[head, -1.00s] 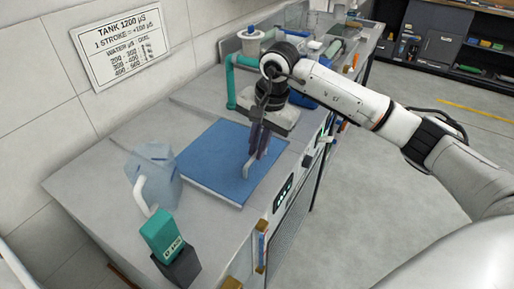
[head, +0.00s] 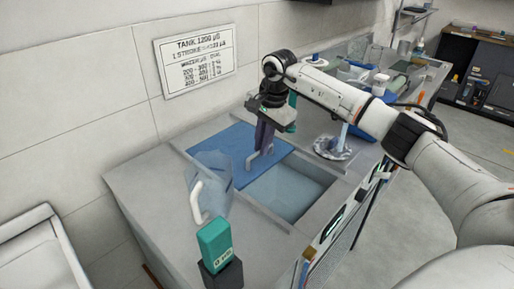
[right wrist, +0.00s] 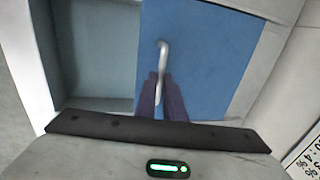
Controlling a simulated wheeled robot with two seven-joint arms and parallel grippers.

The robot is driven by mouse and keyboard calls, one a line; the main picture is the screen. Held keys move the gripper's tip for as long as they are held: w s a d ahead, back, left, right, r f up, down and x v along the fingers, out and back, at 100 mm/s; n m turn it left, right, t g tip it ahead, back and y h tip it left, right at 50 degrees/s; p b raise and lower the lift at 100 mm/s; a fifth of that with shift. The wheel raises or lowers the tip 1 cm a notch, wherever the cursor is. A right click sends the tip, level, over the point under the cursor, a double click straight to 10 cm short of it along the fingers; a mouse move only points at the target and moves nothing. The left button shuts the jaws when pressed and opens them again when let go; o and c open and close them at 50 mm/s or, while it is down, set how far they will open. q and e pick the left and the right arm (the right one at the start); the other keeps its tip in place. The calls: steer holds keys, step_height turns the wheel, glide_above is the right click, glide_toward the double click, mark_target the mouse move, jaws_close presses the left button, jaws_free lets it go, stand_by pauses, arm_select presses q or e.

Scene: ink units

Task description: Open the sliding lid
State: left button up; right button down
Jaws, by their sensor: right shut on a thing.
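The blue sliding lid (head: 222,152) lies flat in the counter top and covers the back part of a rectangular opening. The front part of the opening is uncovered and shows a pale blue-grey tank (head: 288,190) inside. My right gripper (head: 257,158) is over the lid near its front edge, shut on the lid's pale handle (head: 252,160). In the right wrist view the fingers (right wrist: 161,98) close around the handle (right wrist: 163,50), with the lid (right wrist: 205,50) to the right and the open tank (right wrist: 95,55) to the left. My left gripper is not in view.
A clear jug (head: 212,178) with a white handle stands close to the lid's left side. A teal block (head: 215,240) on a dark base stands at the counter's near corner. A sign (head: 195,60) hangs on the wall behind. Bottles and tools crowd the counter's right end.

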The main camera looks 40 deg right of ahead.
steer(key=shift+r, duration=0.1)
steer(key=c, duration=1.8)
jaws_free()
steer(key=shift+c, duration=0.2)
step_height(320, 180, up, 10)
steer(key=s, duration=0.2)
steer(key=shift+d, duration=0.25)
